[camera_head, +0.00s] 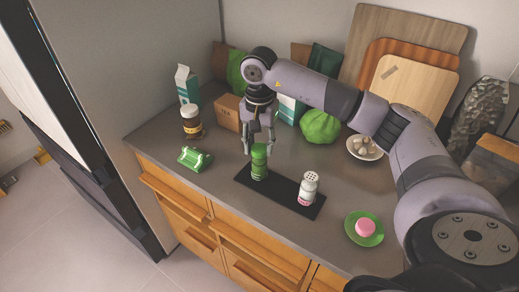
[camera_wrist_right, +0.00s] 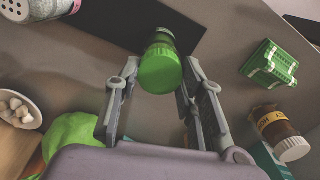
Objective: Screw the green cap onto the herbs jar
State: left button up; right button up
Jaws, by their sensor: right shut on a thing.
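The herbs jar (camera_head: 259,171) stands upright on a black mat (camera_head: 289,198), at the mat's left end. The green cap (camera_head: 259,150) is at the top of the jar; I cannot tell whether it is threaded on. My right gripper (camera_head: 259,147) points down from above with its fingers on both sides of the cap, shut on it. In the right wrist view the cap (camera_wrist_right: 160,72) shows as a bright green disc between the fingertips (camera_wrist_right: 158,68), hiding most of the jar (camera_wrist_right: 161,38). My left gripper is not in view.
A white shaker (camera_head: 309,188) stands on the mat's right half. A green rack-like item (camera_head: 196,158) lies to the left. A green plate (camera_head: 351,230) with a pink item is at right. Boxes, a brown jar (camera_head: 192,122) and a green bag (camera_head: 320,127) stand behind.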

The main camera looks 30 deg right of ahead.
jog(key=m, duration=0.4)
jog(key=shift+f+m, duration=0.1)
jog(key=shift+m, duration=0.9)
jog(key=m, duration=0.3)
jog(key=shift+f+m, duration=0.1)
jog(key=shift+m, duration=1.4)
jog(key=shift+f+m, duration=0.1)
jog(key=shift+m, duration=1)
jog(key=m, duration=0.3)
jog(key=shift+f+m, duration=0.15)
jog(key=shift+m, duration=0.25)
